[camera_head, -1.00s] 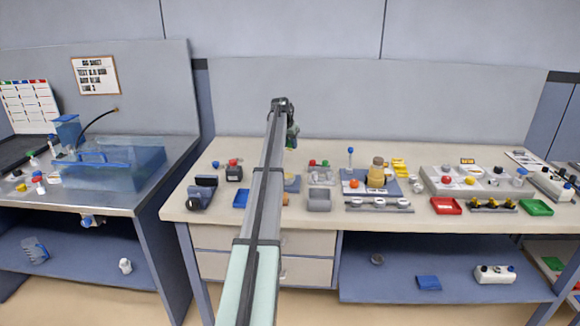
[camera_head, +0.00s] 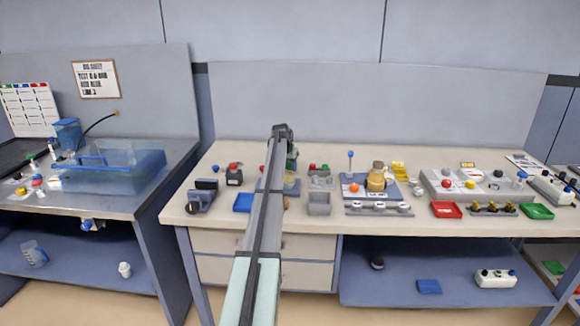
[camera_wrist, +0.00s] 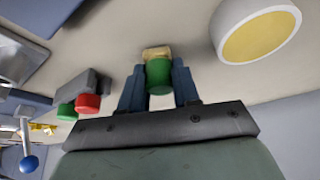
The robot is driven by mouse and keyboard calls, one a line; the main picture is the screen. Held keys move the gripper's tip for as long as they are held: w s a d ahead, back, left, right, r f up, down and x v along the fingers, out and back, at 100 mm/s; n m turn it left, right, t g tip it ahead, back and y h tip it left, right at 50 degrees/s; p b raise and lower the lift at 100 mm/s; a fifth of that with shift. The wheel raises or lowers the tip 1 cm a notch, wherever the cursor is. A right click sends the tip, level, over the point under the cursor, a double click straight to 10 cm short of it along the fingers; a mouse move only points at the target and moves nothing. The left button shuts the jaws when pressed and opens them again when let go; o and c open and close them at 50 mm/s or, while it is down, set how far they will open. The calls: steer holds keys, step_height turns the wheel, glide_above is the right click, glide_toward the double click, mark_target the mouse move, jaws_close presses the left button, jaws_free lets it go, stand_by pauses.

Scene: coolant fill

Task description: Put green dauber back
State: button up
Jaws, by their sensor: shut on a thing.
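My gripper (camera_wrist: 158,68) is shut on the green dauber (camera_wrist: 158,76), a short green cylinder with a beige end, held between the two blue-grey fingers in the wrist view. In the head view my gripper (camera_head: 291,160) is over the back of the bench, left of centre. The dauber is hidden or too small to make out there. A grey block with a red top (camera_wrist: 87,103) and a green top (camera_wrist: 67,112) lies left of the fingers in the wrist view. The dauber is apart from it.
A white round cup with a yellow inside (camera_wrist: 262,32) is close on the right in the wrist view. A blue-knobbed stick (camera_wrist: 28,163) stands at lower left. In the head view, a grey bin (camera_head: 319,204) and a blue tray (camera_head: 243,202) lie at the bench front.

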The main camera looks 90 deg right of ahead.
steer(key=shift+f, duration=0.15)
steer(key=o, duration=1)
steer(key=v, duration=1.2)
